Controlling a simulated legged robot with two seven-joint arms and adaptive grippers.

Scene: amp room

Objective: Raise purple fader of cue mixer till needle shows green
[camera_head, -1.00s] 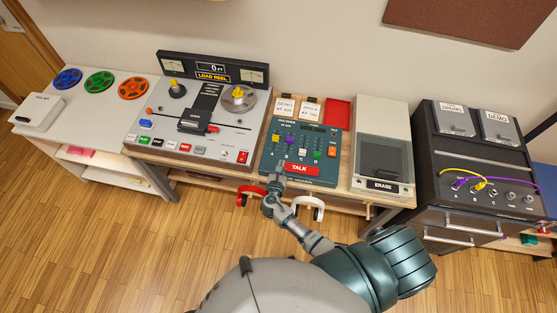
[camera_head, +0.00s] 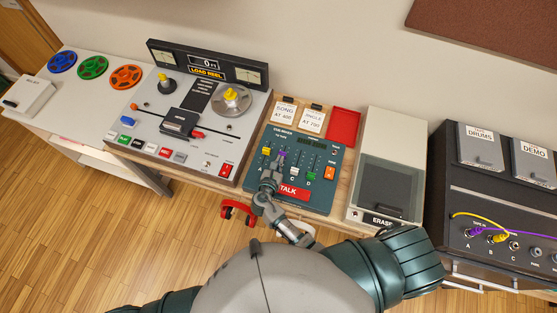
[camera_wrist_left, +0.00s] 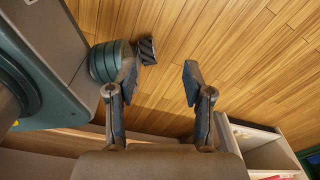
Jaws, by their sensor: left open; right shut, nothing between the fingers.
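The cue mixer (camera_head: 322,190) is a dark teal panel with yellow, purple, white and green faders and a red TALK bar. The purple fader (camera_head: 282,155) sits in the upper part of its slot, just above my right gripper. My right gripper (camera_head: 276,164) is shut and empty over the mixer, its tips close below the purple fader; I cannot tell if they touch it. Two needle meters show on the tape machine, one at left (camera_head: 165,57) and one at right (camera_head: 249,75); their needles are too small to read. My left gripper (camera_wrist_left: 160,72) is open and empty above the wood floor.
The tape machine (camera_head: 150,125) stands left of the mixer, with several coloured buttons. A lidded ERASE box (camera_head: 393,160) stands right of it. Two note cards (camera_head: 298,116) and a red tray (camera_head: 343,126) lie behind. A patch cabinet (camera_head: 490,195) with cables is at far right.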

